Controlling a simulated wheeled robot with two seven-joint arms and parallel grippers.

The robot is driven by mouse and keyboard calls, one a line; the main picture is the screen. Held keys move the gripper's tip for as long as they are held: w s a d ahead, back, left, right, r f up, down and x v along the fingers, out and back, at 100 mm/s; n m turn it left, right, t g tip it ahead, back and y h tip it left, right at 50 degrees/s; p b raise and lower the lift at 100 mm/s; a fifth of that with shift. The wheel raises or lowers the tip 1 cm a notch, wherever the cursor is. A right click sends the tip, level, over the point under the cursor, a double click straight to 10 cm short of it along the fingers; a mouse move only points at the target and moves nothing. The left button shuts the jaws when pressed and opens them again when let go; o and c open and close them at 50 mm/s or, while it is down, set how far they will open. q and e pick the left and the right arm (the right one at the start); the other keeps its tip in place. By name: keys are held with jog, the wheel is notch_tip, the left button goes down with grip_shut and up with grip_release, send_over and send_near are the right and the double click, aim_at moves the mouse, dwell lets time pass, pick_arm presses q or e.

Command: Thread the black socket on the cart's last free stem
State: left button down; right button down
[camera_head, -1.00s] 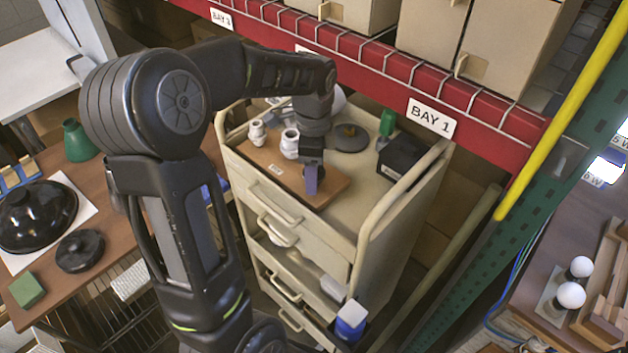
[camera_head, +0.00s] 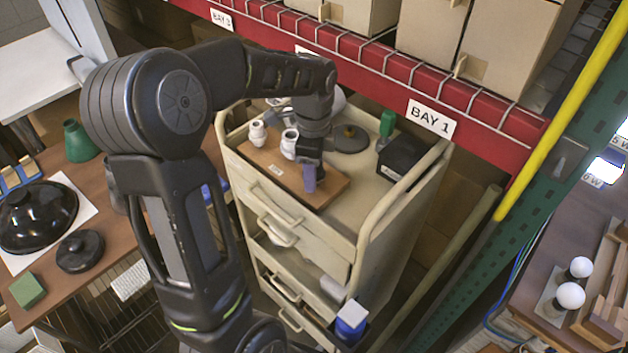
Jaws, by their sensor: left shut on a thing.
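The cart (camera_head: 395,238) stands in the middle, with a brown wooden board (camera_head: 336,190) on its top. Two white sockets stand upright on the board, one at the left (camera_head: 257,133) and one (camera_head: 289,145) close beside my gripper. My left gripper (camera_head: 309,179) points down over the right part of the board, shut on a small dark thing that I take for the black socket. The gripper's fingers and wrist hide most of it. The free stem is hidden too, and I cannot tell whether the socket touches it. My right gripper is not in view.
A black box (camera_head: 403,156), a grey round base (camera_head: 348,139) and a green bottle (camera_head: 387,124) stand behind the board on the cart top. The red shelf beam (camera_head: 380,62) runs close behind the cart. A table with a black lamp shade (camera_head: 38,212) stands at the left.

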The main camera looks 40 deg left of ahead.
pick_arm(q)
jog(key=m, duration=0.5)
jog(key=shift+w+m+p, duration=0.1)
jog(key=shift+m+p, duration=0.2)
jog(key=shift+r+m, duration=0.1)
jog(key=shift+m, duration=0.8)
jog(key=m, duration=0.5)
jog(key=shift+p, duration=0.3)
jog(key=shift+w, duration=0.1)
jog(key=shift+m, duration=0.4)
jog(key=c, duration=0.6)
grip_release()
jog(key=shift+c, duration=0.2)
jog(key=shift+f, duration=0.2)
